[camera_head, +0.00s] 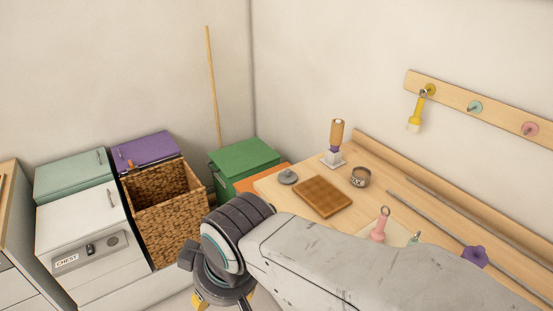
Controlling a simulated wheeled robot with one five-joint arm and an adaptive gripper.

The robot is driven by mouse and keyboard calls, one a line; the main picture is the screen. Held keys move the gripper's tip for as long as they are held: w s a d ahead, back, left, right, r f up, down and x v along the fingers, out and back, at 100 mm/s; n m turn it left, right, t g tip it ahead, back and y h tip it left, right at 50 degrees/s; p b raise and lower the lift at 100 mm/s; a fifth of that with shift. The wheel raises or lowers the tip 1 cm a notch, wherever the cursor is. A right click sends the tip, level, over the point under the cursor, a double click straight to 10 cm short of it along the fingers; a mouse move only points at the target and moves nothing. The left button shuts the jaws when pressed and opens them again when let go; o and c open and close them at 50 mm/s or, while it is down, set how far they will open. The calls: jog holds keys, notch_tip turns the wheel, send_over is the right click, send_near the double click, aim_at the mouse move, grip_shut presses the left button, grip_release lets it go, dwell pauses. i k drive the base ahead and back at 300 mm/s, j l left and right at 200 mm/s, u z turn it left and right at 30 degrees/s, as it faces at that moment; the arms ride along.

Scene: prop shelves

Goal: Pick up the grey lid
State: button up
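The grey lid (288,177) is a small round disc with a knob on top. It lies on the wooden worktop near its far left corner, left of a brown square board. My gripper (222,302) is at the bottom of the view, in front of the worktop and lower than it. Only some yellow and dark parts of the gripper show. Its fingertips are cut off or hidden, so I cannot tell whether it is open or shut. The lid is apart from my gripper and in full view.
The worktop (272,188) also bears the brown board (322,197), a wooden-handled tool (336,140), a metal ring (361,176) and a pink-handled item (381,224). A wicker basket (168,228), a white chest (83,225) and a green-lidded box (243,157) stand left. A peg rail (500,111) hangs above.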

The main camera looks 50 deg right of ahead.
aim_at(288, 176)
jog(key=z, duration=2.15)
